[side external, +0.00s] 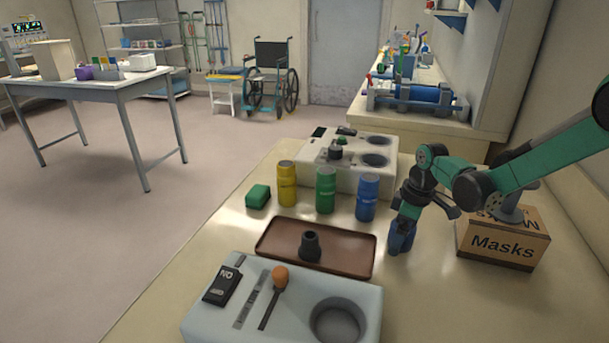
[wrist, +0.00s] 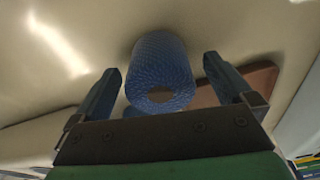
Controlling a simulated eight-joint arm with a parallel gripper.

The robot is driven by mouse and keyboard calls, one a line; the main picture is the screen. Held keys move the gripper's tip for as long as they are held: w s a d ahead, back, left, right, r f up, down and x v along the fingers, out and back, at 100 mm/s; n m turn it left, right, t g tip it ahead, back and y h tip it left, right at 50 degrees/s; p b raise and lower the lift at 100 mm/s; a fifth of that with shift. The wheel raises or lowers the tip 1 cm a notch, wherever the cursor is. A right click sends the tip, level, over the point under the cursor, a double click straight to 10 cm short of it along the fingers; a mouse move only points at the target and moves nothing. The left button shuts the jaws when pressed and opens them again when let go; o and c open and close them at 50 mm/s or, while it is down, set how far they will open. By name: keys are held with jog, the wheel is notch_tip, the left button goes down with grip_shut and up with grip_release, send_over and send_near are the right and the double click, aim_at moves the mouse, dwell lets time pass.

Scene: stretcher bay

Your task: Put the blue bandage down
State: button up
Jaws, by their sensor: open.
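The blue bandage (wrist: 165,68) is a textured roll with a hole in its end, seen in the wrist view between my two fingers. A gap shows between the roll and each finger. My gripper (wrist: 168,85) is open around it. In the side external view my gripper (side external: 403,232) points down at the table, right of the brown tray (side external: 270,238). The blue bandage (side external: 400,243) shows low between the fingers there, at the tabletop and partly hidden by them.
Yellow (side external: 287,184), green (side external: 326,190) and blue (side external: 367,197) cylinders stand behind the tray, with a green block (side external: 258,196) to their left. A dark holder (side external: 310,247) stands on the tray. A Masks box (side external: 503,240) is right of my gripper. A pale panel (side external: 205,320) lies in front.

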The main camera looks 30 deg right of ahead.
jog(key=shift+f, duration=0.25)
jog(key=c, duration=1.5)
notch_tip(320, 180, up, 19)
jog(key=d+f+m, duration=0.2)
jog(key=d+m, duration=0.1)
jog(key=d, duration=0.6)
jog(key=d+f+m, duration=0.2)
jog(key=d+m, duration=0.2)
jog(key=d, duration=0.4)
jog(key=s+d+f+m+h, duration=0.1)
jog(key=s+d+f+m, duration=0.25)
jog(key=d, duration=0.55)
jog(key=s+d+f+m+h, duration=0.1)
jog(key=s+d+f+m, duration=0.3)
jog(key=d, duration=0.4)
jog(key=shift+n, duration=0.45)
jog(key=f, duration=0.4)
jog(key=s+f, duration=0.1)
jog(key=f, duration=0.2)
jog(key=shift+f, duration=0.1)
